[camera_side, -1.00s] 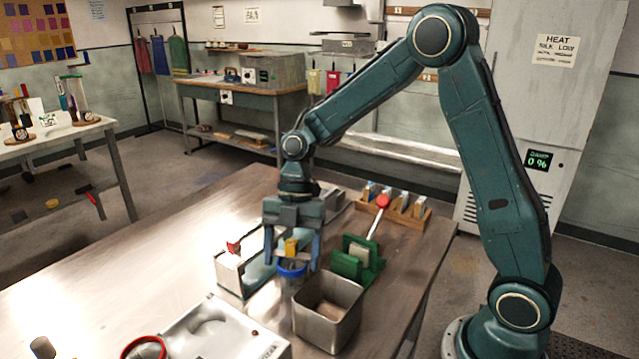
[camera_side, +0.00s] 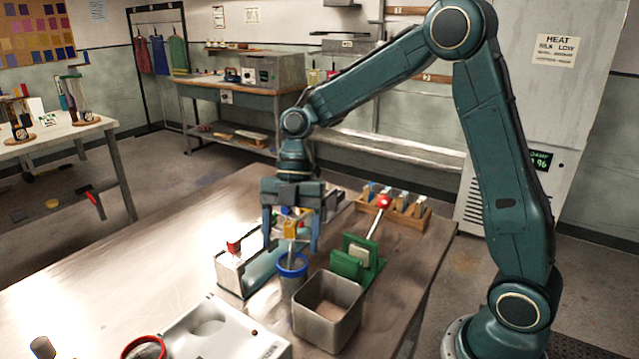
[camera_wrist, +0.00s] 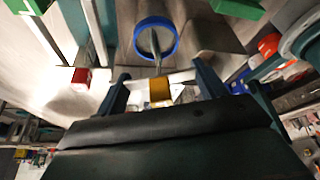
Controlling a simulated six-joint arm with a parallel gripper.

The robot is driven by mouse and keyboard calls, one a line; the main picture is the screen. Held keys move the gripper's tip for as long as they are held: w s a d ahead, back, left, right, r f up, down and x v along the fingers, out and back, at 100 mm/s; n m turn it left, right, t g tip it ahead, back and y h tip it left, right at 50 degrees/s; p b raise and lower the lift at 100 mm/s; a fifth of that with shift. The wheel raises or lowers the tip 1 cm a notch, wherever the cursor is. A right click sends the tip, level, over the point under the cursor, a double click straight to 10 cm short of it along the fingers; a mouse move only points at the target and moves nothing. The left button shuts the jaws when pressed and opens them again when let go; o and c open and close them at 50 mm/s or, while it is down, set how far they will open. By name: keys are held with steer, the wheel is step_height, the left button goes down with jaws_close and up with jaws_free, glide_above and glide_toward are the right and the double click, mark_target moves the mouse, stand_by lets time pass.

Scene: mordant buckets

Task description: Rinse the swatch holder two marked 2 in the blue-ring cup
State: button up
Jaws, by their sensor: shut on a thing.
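My gripper (camera_side: 291,243) is shut on a swatch holder with a yellow block (camera_side: 291,228) at its top, held upright between the fingers. Its thin grey stem points down at the blue-ring cup (camera_side: 292,267), directly below. In the wrist view, the yellow block (camera_wrist: 160,90) sits between the fingers, and the stem runs to the cup's blue ring (camera_wrist: 139,24). The stem's lower end appears to be within the ring, but its depth is unclear. I cannot read a number on the holder.
A square metal bin (camera_side: 322,325) stands close right of the cup. A green stand (camera_side: 350,267) is behind it. A white-sided holder with a red piece (camera_side: 233,246) is left. A wooden rack (camera_side: 423,216) is at the back; a white tray (camera_side: 232,325) is in front.

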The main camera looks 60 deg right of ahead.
mark_target(289, 227)
steer(key=shift+r, duration=0.85)
steer(key=shift+r, duration=0.15)
stand_by(1.9)
steer(key=shift+r, duration=1.4)
